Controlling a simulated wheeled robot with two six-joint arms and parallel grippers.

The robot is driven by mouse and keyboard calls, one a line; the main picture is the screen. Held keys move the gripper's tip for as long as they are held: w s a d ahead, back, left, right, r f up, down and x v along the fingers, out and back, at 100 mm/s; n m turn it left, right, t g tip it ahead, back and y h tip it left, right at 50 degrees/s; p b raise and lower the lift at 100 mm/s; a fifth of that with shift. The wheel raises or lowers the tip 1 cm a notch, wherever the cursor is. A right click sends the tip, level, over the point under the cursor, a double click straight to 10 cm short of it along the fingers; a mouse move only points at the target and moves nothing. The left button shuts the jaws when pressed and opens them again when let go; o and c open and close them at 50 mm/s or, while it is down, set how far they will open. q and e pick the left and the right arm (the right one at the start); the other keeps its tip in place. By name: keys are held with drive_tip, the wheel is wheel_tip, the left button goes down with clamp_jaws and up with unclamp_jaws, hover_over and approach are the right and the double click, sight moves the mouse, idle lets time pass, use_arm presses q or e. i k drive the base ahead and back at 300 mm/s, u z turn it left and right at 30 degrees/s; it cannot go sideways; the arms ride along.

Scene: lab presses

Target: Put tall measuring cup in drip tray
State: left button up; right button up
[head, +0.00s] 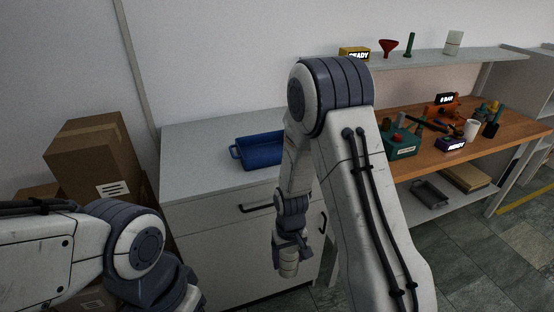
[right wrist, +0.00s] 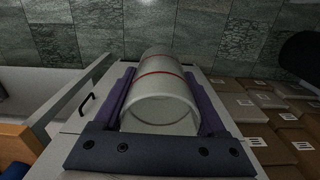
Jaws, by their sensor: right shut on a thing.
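A pale, translucent measuring cup with a red band (right wrist: 163,84) is held lengthwise between the two fingers of my right gripper (right wrist: 160,105), which is shut on it. In the head view my right gripper (head: 291,245) hangs low in front of the grey cabinet, with the cup (head: 289,266) below it. The blue drip tray (head: 258,152) sits on the cabinet top, above and to the left of my right gripper, its right part hidden behind my right arm. My left arm shows at lower left, but its gripper is out of view.
The grey cabinet top (head: 195,150) is clear left of the tray. Cardboard boxes (head: 95,155) stand left of it. A wooden bench (head: 510,125) with tools and a white cup (head: 471,129) is at right, under a wall shelf (head: 450,62) with a red funnel (head: 388,46).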

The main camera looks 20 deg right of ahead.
sight(267, 149)
drive_tip(key=z, duration=1)
drive_tip(key=i, duration=0.7)
drive_tip(key=u, duration=0.3)
